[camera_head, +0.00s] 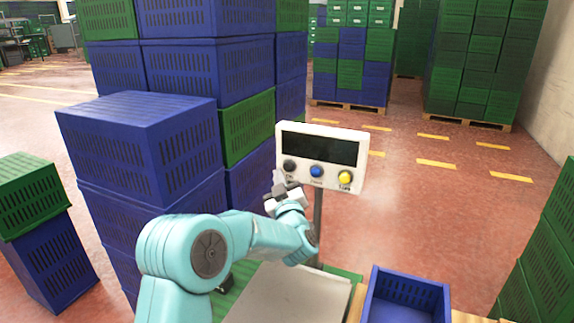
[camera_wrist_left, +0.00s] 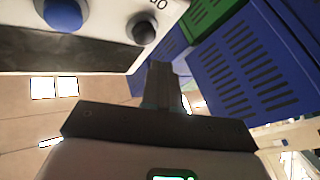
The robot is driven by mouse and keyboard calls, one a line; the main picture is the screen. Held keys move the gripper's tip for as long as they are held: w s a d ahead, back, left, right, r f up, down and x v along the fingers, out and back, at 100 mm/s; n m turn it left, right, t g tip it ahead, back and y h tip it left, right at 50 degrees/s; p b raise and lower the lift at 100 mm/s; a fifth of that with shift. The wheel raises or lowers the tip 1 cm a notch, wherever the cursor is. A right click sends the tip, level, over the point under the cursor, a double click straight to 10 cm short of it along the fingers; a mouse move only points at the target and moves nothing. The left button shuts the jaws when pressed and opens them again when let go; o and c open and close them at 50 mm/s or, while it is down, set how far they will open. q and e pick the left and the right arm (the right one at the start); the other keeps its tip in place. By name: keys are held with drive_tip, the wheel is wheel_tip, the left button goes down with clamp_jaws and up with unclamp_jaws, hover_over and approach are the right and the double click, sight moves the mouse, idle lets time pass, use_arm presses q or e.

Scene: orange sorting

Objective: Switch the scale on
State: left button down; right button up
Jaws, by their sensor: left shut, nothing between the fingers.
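The scale's white display box (camera_head: 348,180) stands on a grey post above the scale's grey plate (camera_head: 285,297). Its screen (camera_head: 318,149) is dark with no digits visible. Below the screen are a black button (camera_head: 290,165), a blue button (camera_head: 316,172) and a yellow button (camera_head: 345,177). The black button (camera_wrist_left: 145,31) and blue button (camera_wrist_left: 62,14) also show in the left wrist view, where the box appears upside down. My left gripper (camera_head: 280,184) is shut and empty, just below the black button. Whether its tips touch the box is unclear. My right gripper is out of view.
Stacked blue crates (camera_head: 150,145) and a green crate (camera_head: 247,128) rise close behind and left of my left arm. An empty blue crate (camera_head: 408,291) sits right of the plate. The red floor behind the display is open, with pallets of crates farther back.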

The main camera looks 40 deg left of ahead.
use_arm(q)
drive_tip(key=shift+w+a, duration=0.2)
drive_tip(key=shift+w, duration=0.4)
drive_tip(key=shift+w, duration=0.2)
idle(1.5)
drive_tip(key=shift+w+a, duration=0.1)
drive_tip(key=shift+w, duration=0.15)
drive_tip(key=shift+w+a, duration=0.2)
drive_tip(key=shift+w, duration=0.3)
idle(0.8)
drive_tip(key=shift+s+b, duration=0.1)
drive_tip(key=shift+b, duration=0.2)
drive_tip(key=shift+s+d+b, duration=0.3)
drive_tip(key=shift+s+b, duration=0.3)
drive_tip(key=shift+s, duration=0.2)
